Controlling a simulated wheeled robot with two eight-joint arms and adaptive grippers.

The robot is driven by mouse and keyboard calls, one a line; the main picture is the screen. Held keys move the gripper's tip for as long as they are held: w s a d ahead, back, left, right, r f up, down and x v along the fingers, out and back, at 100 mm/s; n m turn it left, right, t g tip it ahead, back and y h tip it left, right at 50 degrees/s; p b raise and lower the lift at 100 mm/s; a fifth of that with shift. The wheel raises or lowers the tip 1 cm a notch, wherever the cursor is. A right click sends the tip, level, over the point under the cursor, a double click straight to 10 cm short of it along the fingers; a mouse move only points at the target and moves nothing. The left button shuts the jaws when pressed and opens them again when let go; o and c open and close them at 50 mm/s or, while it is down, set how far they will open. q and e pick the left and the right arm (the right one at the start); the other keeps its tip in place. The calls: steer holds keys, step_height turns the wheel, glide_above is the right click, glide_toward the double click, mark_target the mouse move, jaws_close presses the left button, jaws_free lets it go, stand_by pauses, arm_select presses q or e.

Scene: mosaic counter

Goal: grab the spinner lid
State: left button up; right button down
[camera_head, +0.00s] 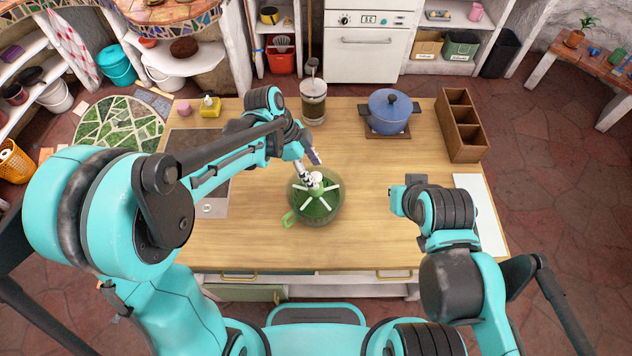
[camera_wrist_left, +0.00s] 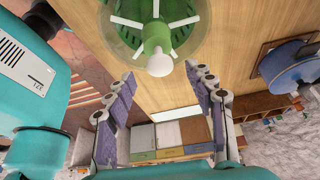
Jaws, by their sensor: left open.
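The spinner lid (camera_head: 318,208) is green with white spokes and a white knob. It sits on a clear green bowl (camera_head: 338,212) near the middle of the counter, with a green handle at its lower left. My left gripper (camera_head: 311,166) is over the lid's far side, close to the knob. In the left wrist view the lid (camera_wrist_left: 180,38) is at the top, and my left gripper (camera_wrist_left: 158,76) has its fingers spread wide. The white knob lies between and just beyond the fingertips, with no visible contact.
A glass jar (camera_head: 313,104) with a ladle stands behind the bowl. A blue pot (camera_head: 390,113) is at the back right, beside a wooden divided box (camera_head: 466,130). A white board (camera_head: 484,220) lies at the right edge. The counter (camera_head: 370,235) right of the bowl is clear.

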mark_target(321, 184)
arm_select(q)
steer(key=x, duration=0.3)
steer(key=b+x, duration=0.1)
steer(key=x, duration=0.3)
steer(key=shift+a+f, duration=0.15)
steer(key=shift+a, duration=0.05)
jaws_close()
